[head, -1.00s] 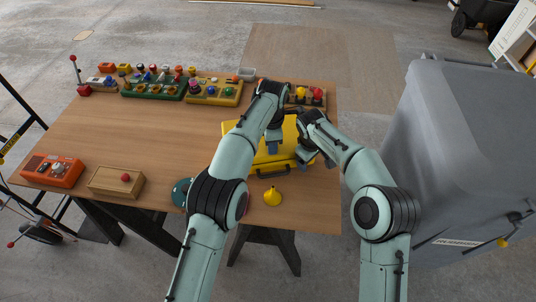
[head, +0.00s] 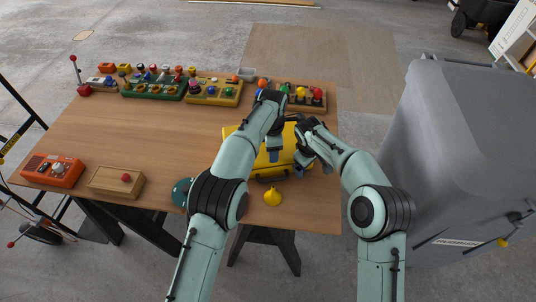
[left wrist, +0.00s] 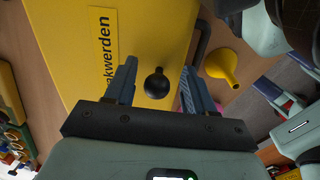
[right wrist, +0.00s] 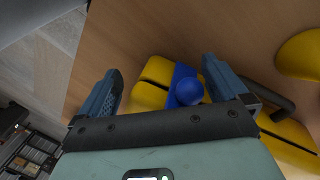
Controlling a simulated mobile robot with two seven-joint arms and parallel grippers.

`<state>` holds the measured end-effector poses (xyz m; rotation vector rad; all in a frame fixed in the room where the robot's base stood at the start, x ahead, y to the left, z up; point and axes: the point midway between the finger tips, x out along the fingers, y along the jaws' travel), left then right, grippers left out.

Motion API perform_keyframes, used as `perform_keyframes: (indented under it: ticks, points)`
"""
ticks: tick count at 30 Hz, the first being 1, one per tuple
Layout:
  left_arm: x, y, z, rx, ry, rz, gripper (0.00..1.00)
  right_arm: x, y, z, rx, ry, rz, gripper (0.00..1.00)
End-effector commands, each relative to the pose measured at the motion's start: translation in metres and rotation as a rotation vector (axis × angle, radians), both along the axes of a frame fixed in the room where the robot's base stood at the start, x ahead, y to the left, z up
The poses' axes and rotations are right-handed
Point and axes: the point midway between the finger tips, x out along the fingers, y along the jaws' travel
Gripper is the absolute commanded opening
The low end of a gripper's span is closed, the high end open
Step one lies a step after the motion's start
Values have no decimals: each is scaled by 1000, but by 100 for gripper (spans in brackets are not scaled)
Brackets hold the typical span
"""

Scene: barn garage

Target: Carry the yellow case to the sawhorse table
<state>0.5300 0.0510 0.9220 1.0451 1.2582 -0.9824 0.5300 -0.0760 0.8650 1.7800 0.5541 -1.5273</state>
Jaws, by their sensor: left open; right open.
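The yellow case (head: 262,168) lies on the wooden table (head: 170,140), near its right front edge, with its dark handle toward me. My left gripper (head: 274,157) is open over the case. In the left wrist view a black ball knob (left wrist: 157,84) shows between its fingers (left wrist: 158,75), beside dark lettering. My right gripper (head: 304,168) is open at the case's right side. In the right wrist view a blue knob on a blue plate (right wrist: 187,88) on the case shows between its fingers (right wrist: 163,68). My arms hide part of the case.
A yellow funnel (head: 273,197) and a teal round object (head: 181,192) are near the front edge. A wooden box (head: 116,182) and orange device (head: 54,171) stand left. Toy-like boards (head: 214,93) line the back. A large grey bin (head: 455,150) stands right.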

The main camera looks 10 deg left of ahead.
Motion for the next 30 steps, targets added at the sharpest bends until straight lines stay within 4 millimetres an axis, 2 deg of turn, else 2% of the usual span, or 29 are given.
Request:
perform_keyframes:
  ticks: [5,13,19,23,30]
  points:
    - [0,0,15,0,-3,0,54,0,-1,0,-2,-1,-2,100]
    - [-3,0,59,-1,-4,0,54,1,-2,0,-2,-1,-3,100]
    - [-5,0,74,-2,-1,-1,54,0,-2,4,-1,-3,-3,100]
    - [-5,0,75,-1,0,-1,54,-3,1,20,-2,-5,-2,100]
    - [-5,0,75,-1,0,-1,54,-14,8,71,-1,-6,-2,100]
